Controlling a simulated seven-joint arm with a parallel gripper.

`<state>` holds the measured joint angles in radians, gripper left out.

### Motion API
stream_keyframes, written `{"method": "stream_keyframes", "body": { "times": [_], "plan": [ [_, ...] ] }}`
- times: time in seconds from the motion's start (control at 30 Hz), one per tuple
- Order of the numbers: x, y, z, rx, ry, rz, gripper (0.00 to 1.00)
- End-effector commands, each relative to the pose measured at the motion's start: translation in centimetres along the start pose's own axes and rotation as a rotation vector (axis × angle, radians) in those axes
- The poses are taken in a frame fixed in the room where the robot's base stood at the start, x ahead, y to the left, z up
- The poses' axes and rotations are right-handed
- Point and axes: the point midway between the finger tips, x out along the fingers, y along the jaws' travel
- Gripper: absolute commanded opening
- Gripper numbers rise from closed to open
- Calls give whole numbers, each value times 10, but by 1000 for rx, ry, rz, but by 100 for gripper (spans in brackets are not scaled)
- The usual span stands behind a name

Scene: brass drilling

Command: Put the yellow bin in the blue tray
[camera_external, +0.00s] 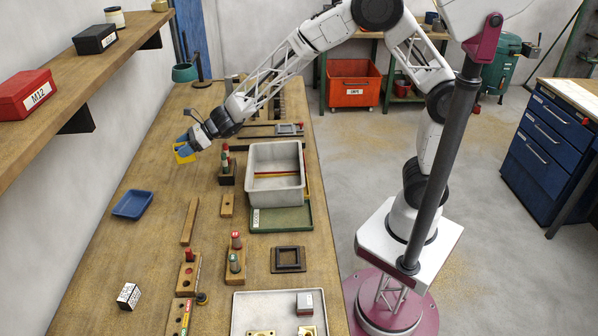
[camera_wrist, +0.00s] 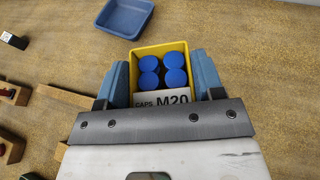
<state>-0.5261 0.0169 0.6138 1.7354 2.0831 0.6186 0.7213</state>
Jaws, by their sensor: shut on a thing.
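The yellow bin (camera_wrist: 160,52) holds several blue caps and has a white label reading CAPS M20. In the wrist view my gripper (camera_wrist: 163,80) has one blue finger on each side of the bin and is shut on it. In the external view the bin (camera_external: 184,153) hangs from my gripper (camera_external: 189,145) above the left part of the bench. The blue tray (camera_external: 133,204) lies on the bench at left, nearer the camera than the bin. In the wrist view the tray (camera_wrist: 124,17) is at the top, apart from the bin, and its visible inside is empty.
A wooden strip (camera_external: 190,221) and peg blocks lie right of the blue tray. A small white box (camera_external: 129,296) is in front. The wooden shelf (camera_external: 75,75) overhangs at left.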

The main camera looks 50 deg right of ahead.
Motion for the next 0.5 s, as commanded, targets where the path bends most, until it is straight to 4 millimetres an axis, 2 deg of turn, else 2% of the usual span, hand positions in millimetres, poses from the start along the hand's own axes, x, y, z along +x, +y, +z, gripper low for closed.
{"method": "stream_keyframes", "body": {
  "times": [0.03,0.1,0.3,0.5],
  "plan": [
    [12,18,2,-22,0,52,36],
    [24,41,3,-50,1,124,36],
    [51,100,2,-124,1,301,36],
    [62,134,0,-167,0,404,36]
  ]
}}
